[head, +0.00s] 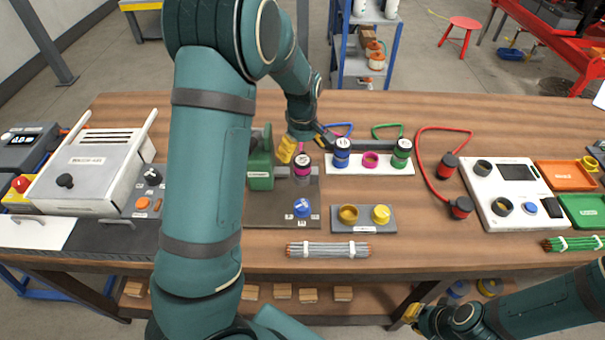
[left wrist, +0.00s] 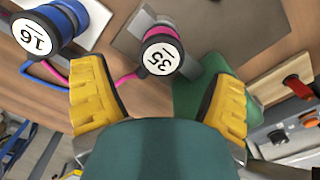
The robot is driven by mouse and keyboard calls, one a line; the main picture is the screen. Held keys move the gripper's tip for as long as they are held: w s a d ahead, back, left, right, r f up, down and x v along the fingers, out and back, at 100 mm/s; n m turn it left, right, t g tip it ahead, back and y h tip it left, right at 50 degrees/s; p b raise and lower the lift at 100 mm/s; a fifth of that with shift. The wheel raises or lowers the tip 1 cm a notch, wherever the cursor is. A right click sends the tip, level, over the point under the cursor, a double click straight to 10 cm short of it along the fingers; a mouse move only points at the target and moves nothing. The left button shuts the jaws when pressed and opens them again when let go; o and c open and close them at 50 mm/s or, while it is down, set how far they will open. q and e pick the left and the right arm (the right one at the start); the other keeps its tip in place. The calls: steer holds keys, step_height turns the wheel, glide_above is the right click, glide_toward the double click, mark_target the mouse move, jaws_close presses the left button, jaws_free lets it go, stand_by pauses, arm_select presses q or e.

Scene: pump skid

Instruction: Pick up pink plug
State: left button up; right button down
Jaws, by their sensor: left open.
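The pink plug (head: 303,170), dark with a pink band, stands at a grey bar on the dark plate beside a green block (head: 260,165). In the left wrist view the pink plug (left wrist: 160,55) shows a white cap marked 35 and a pink cable. My left gripper (head: 295,148) is open just behind the pink plug in the head view. In the left wrist view its yellow fingers (left wrist: 162,92) are apart, with the plug cap between and beyond them; no grip shows. My right gripper (head: 413,315) is low at the bottom right, away from the plugs.
A white strip (head: 385,168) holds a blue plug (head: 342,155), a pink ring (head: 370,160) and a green plug (head: 402,155). The blue plug (left wrist: 45,32) is close left in the left wrist view. A grey block with yellow sockets (head: 362,226) and a wire bundle (head: 327,250) lie nearer.

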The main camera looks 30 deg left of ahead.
mark_target(302, 160)
arm_select(q)
steer(key=shift+d+f+b, duration=0.1)
steer(key=shift+f+b, duration=0.7)
steer(key=shift+f, duration=2.05)
steer(key=shift+s, duration=0.1)
steer(key=c, duration=1.4)
